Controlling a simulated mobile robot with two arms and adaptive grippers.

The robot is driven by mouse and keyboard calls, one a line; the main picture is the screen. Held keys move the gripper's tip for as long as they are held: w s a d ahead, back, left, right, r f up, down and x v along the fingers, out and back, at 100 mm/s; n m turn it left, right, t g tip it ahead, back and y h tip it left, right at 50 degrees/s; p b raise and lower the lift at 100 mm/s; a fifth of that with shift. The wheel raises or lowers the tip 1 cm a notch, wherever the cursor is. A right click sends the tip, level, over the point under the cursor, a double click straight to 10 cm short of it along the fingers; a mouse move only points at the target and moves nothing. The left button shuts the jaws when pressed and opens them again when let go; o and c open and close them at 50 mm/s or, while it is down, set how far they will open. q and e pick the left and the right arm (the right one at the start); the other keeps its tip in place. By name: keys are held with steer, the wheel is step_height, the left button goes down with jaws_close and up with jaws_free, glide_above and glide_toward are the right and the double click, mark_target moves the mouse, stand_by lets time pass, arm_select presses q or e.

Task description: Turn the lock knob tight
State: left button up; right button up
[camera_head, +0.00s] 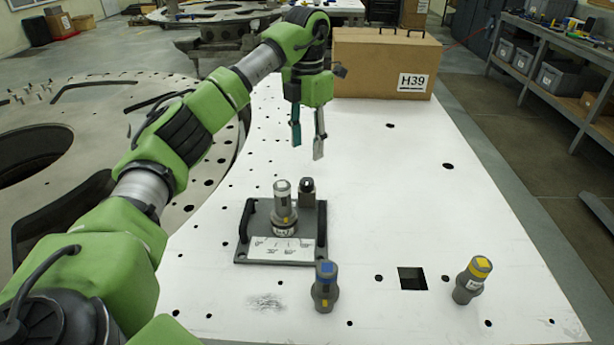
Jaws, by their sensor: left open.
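A dark grey plate fixture (248,240) with black side handles and a white scale label lies on the white table. A grey cylinder with a white top (283,205) stands upright in it. Just right of and behind it is a short dark knob (307,188) on a grey block, which looks like the lock knob. My left gripper (308,146) points down above and behind the fixture, its fingers apart with nothing between them. It appears clear of the knob. My right gripper is not in view.
A blue-topped cylinder (325,287) and a tilted yellow-topped one (472,280) stand in front, with a square hole (412,279) between them. A cardboard box marked H39 (365,65) is at the back. The right of the white table (410,190) is mostly free.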

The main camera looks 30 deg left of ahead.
mark_target(307, 181)
arm_select(q)
step_height(307, 181, down, 10)
steer(key=shift+f+p, duration=0.15)
steer(key=shift+p, duration=1.05)
steer(key=c, duration=1.1)
